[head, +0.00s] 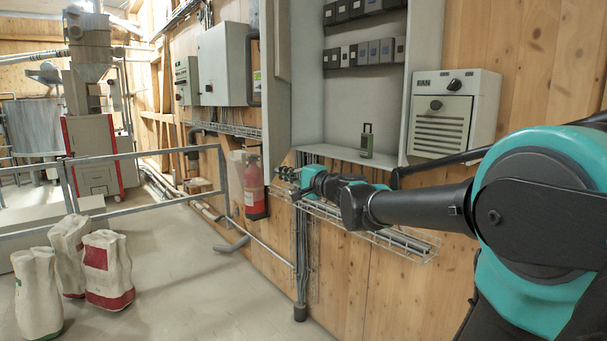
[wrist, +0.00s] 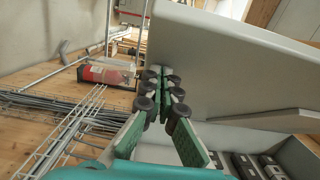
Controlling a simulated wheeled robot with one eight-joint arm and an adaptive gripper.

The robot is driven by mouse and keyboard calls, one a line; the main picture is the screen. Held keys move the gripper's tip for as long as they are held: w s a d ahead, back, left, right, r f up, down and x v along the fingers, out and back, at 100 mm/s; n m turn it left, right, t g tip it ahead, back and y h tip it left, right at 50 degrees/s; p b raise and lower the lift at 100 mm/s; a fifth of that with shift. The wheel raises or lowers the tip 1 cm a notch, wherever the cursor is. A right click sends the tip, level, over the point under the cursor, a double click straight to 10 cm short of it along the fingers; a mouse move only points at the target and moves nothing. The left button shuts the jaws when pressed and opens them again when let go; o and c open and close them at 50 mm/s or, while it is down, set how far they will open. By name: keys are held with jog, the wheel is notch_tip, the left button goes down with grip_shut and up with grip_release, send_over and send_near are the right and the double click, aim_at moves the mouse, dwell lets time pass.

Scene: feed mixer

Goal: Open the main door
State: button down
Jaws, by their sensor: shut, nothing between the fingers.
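The main door (head: 276,90) is a grey panel at the left side of the grey electrical cabinet (head: 345,95). It stands swung open, seen nearly edge-on in the head view, and the cabinet interior shows. In the wrist view the door (wrist: 235,65) is a large grey panel beyond the fingers. My gripper (head: 284,173) is low beside the door's bottom edge. In the wrist view the gripper (wrist: 163,84) has its fingertips together with nothing between them. The tips overlap the door's edge in the picture; I cannot tell whether they touch it.
A FAN box (head: 455,112) hangs to the right. A wire cable tray (head: 405,243) runs below my arm. A red extinguisher (head: 255,190) hangs left. Sacks (head: 108,268) and a railing (head: 150,205) stand farther left.

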jog(key=w+a+m+t+h, duration=0.1)
jog(key=w+a, duration=0.1)
jog(key=a, duration=0.8)
jog(key=w+a, duration=0.3)
jog(key=a, duration=0.8)
jog(key=w+a+m+t+h, duration=0.3)
jog(key=w+a+m+h, duration=0.2)
jog(key=w+a, duration=1)
jog(key=shift+w+a+h, duration=0.35)
jog(key=shift+a+h, duration=0.75)
jog(key=shift+a, duration=0.8)
